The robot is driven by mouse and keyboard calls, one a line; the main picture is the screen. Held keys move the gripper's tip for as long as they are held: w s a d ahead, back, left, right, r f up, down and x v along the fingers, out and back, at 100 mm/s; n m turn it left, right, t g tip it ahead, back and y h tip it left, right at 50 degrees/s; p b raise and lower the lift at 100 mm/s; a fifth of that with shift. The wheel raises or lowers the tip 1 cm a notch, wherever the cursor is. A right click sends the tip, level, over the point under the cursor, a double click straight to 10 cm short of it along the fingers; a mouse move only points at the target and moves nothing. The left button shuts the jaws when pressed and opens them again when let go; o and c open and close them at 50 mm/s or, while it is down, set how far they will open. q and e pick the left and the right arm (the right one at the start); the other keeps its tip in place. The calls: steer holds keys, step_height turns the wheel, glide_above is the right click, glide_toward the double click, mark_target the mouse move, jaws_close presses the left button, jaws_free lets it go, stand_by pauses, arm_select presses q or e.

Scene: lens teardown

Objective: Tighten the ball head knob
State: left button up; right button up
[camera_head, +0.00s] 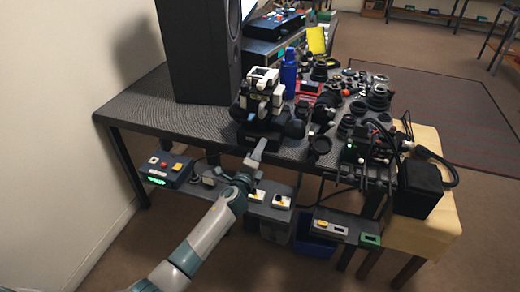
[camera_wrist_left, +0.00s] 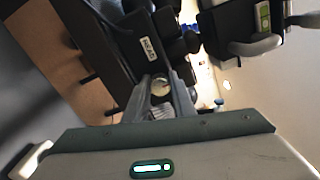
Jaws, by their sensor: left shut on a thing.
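My left gripper (camera_head: 258,152) reaches up from below to the front edge of the table, at the black base under a white and black device (camera_head: 262,92). In the left wrist view, its two fingers (camera_wrist_left: 161,92) are shut on a small round knob (camera_wrist_left: 160,86) with a pale face. The knob sits beside a black block (camera_wrist_left: 148,46) with a white label that seems to read HEAD. The fingers hide the knob's sides. I cannot tell how far the knob is turned. My right gripper is not in view.
A tall black speaker (camera_head: 198,50) stands left of the device, and a blue bottle (camera_head: 289,70) stands behind it. Several lens parts crowd the table's right side. The table's left end (camera_head: 145,100) is clear. Control boxes (camera_head: 168,168) sit on the shelf below.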

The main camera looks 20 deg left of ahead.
arm_select(q)
steer(key=o, duration=1.1)
steer(key=shift+c, duration=0.2)
steer(key=s, duration=1.7)
steer(key=shift+s+a+b, duration=0.25)
steer(key=shift+b, duration=0.05)
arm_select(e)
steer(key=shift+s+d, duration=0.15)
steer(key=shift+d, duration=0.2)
